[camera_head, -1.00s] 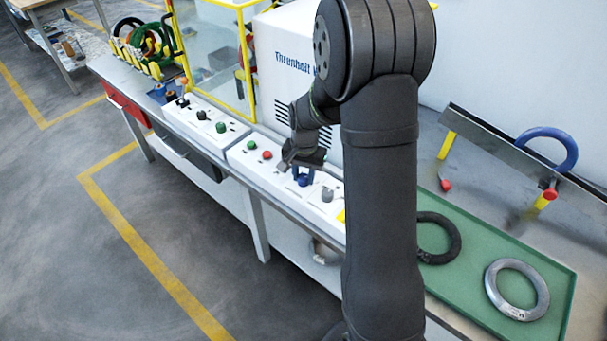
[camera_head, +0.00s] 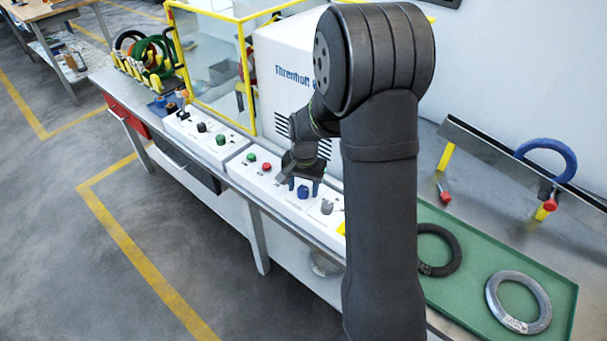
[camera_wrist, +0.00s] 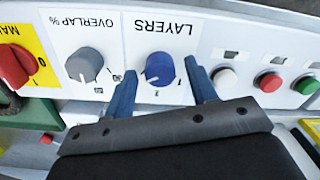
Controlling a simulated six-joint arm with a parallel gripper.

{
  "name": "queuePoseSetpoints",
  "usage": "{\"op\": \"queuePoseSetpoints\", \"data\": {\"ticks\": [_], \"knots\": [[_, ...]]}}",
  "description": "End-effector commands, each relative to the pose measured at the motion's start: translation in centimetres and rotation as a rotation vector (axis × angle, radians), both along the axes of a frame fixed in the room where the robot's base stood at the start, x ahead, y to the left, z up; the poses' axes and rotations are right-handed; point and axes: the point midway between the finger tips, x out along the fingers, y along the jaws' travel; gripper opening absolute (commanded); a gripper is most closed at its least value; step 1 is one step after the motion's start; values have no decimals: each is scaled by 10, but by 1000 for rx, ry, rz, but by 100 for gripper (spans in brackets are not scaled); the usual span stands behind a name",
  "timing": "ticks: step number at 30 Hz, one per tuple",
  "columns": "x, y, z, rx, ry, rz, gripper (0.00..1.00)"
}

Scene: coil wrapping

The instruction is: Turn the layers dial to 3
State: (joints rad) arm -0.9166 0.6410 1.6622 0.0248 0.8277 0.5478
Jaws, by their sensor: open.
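The layers dial is a round blue knob (camera_wrist: 159,68) under the upside-down word LAYERS in the wrist view. Its white pointer is toward the lower left there; the scale figures are too small to read surely. In the head view the blue dial (camera_head: 303,192) is on the white control panel. My gripper (camera_wrist: 160,72) is open, with one blue finger on each side of the dial and a visible gap on the right. I cannot tell whether the left finger touches it. In the head view my gripper (camera_head: 304,180) is right at the dial.
A grey overlap dial (camera_wrist: 84,65) and a red knob (camera_wrist: 14,66) are left of the layers dial in the wrist view. White, red (camera_wrist: 269,82) and green buttons are to its right. A green tray (camera_head: 468,255) with two rings lies beyond my arm.

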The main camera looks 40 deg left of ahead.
Motion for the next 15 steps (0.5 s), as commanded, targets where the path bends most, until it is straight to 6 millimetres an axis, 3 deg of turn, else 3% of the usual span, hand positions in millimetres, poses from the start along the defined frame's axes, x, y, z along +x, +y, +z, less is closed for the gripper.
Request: {"op": "queuePoseSetpoints", "data": {"ticks": [5,15], "knots": [[1,0,26,5,-4,0,52],[2,-1,109,6,-4,0,52]]}}
